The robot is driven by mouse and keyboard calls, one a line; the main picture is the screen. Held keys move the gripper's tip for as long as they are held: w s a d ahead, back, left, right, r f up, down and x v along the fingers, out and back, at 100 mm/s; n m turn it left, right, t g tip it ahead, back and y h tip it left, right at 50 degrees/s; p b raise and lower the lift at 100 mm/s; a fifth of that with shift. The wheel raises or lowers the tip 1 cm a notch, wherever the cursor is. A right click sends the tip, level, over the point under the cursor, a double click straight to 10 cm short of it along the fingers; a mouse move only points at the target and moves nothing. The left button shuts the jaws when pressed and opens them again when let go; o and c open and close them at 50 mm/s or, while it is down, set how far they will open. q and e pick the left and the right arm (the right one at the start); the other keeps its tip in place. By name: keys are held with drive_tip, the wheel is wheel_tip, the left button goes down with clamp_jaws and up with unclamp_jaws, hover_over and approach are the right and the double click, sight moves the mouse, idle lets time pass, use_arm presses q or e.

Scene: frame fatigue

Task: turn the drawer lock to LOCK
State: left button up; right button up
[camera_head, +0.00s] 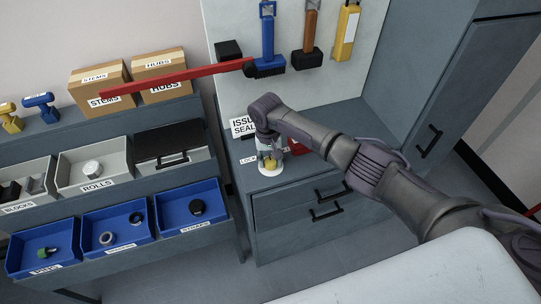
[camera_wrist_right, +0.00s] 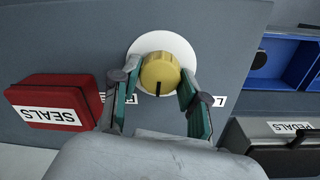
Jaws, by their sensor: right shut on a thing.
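The drawer lock is a round yellow knob (camera_head: 269,163) on a white disc (camera_head: 271,172), on top of the grey drawer cabinet. In the right wrist view the knob (camera_wrist_right: 160,74) has a black mark pointing to the picture's bottom. My right gripper (camera_head: 269,152) reaches down over the knob, its two fingers on opposite sides, shut on it (camera_wrist_right: 157,90). A LOCK label (camera_head: 248,159) lies left of the disc in the head view. In the wrist view a label (camera_wrist_right: 219,101) right of the knob is partly hidden by a finger. My left gripper is not in view.
A red SEALS box (camera_wrist_right: 52,100) is beside the gripper. An ISSUE SEAL sign (camera_head: 243,126) stands behind it. Tools hang on the back panel (camera_head: 225,20). A rack of blue bins (camera_head: 118,228) stands at the left. The cabinet drawers (camera_head: 320,205) appear closed.

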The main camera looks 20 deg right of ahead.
sight(269, 162)
drive_tip(key=n+p, duration=0.1)
drive_tip(key=n, duration=0.4)
drive_tip(key=shift+n+p, duration=0.3)
drive_tip(key=shift+a+n+t+p, duration=0.1)
drive_tip(key=shift+n+t+p, duration=0.25)
drive_tip(key=shift+n, duration=1.85)
drive_tip(key=o, duration=1.2)
drive_tip(key=shift+c, duration=0.2)
wheel_tip(269, 162, up, 12)
drive_tip(key=shift+s+a, duration=0.2)
drive_tip(key=shift+a, duration=0.05)
